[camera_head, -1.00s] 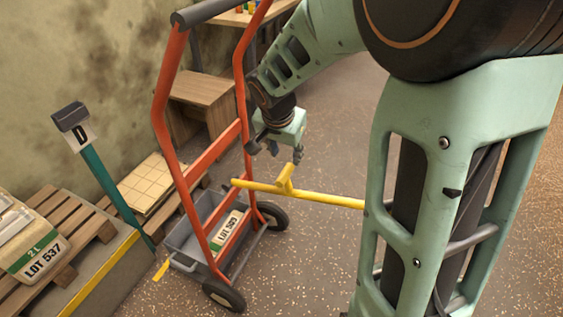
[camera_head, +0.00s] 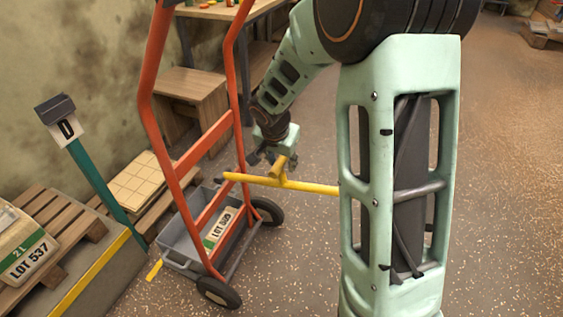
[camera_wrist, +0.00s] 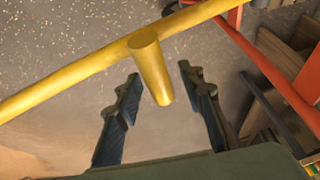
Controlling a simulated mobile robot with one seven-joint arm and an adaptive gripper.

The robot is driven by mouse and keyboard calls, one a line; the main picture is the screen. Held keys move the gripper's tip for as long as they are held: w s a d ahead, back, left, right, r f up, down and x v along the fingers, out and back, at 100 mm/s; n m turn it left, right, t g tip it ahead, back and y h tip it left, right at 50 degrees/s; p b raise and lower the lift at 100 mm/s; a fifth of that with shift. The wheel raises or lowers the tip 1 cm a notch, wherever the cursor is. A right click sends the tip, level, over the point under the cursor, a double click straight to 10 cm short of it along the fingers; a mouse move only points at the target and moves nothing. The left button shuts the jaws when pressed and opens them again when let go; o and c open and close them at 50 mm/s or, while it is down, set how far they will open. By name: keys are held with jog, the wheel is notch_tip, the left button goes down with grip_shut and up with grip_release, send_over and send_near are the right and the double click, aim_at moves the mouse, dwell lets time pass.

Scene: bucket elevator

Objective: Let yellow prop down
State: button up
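The yellow prop (camera_head: 312,187) is a bar sticking out sideways from the orange hand truck (camera_head: 187,160), roughly level, with a short round stub on it. Its right part is hidden behind my arm column. In the wrist view the prop (camera_wrist: 65,82) runs across the top and its stub points toward the palm. My gripper (camera_head: 274,161) is at the stub. In the wrist view my gripper (camera_wrist: 158,74) is open, with one finger on each side of the stub and a gap on both sides.
A grey bin (camera_head: 180,244) with a LOT label sits low on the hand truck between its wheels. A teal post (camera_head: 100,185) with a D sign, pallets (camera_head: 48,210) and a LOT 537 sack (camera_head: 22,250) stand left. A wooden box (camera_head: 195,98) is behind.

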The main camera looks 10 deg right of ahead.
jog(key=shift+c, duration=0.7)
grip_shut()
jog(key=shift+f, duration=0.1)
